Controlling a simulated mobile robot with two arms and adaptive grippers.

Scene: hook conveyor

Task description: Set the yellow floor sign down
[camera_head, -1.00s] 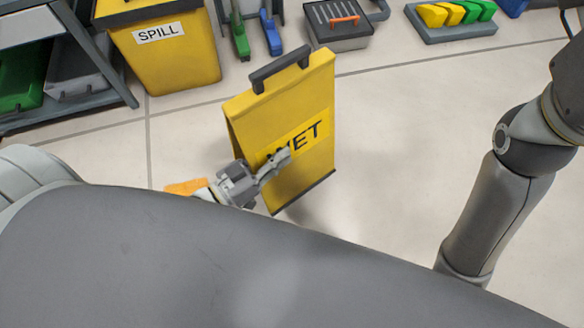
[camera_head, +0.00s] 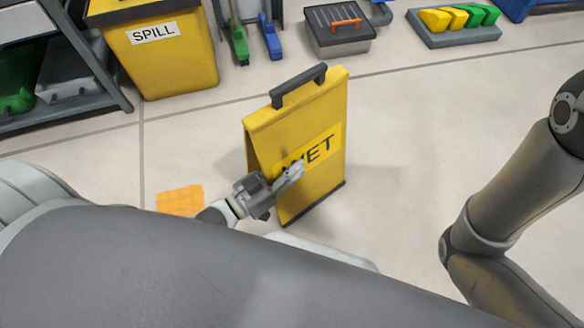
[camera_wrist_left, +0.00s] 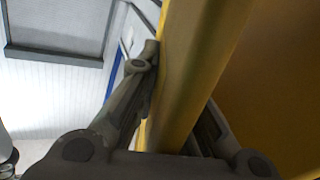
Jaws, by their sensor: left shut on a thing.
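The yellow floor sign (camera_head: 310,110) stands upright near the middle of the head view, with a dark handle on top and the word WET on its face. My left gripper (camera_head: 290,178) is at the lower left part of that face. It is shut on the sign's side edge, which also shows between the fingers in the left wrist view (camera_wrist_left: 185,75). Whether the sign's foot touches the floor is hard to tell. My right arm shows at the right, but its gripper is out of view.
An orange patch (camera_head: 180,199) lies on the floor left of the sign. A yellow SPILL bin (camera_head: 165,65), a grey toolbox (camera_head: 338,38) and a tray of yellow and green blocks (camera_head: 455,36) stand at the back. The floor right of the sign is clear.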

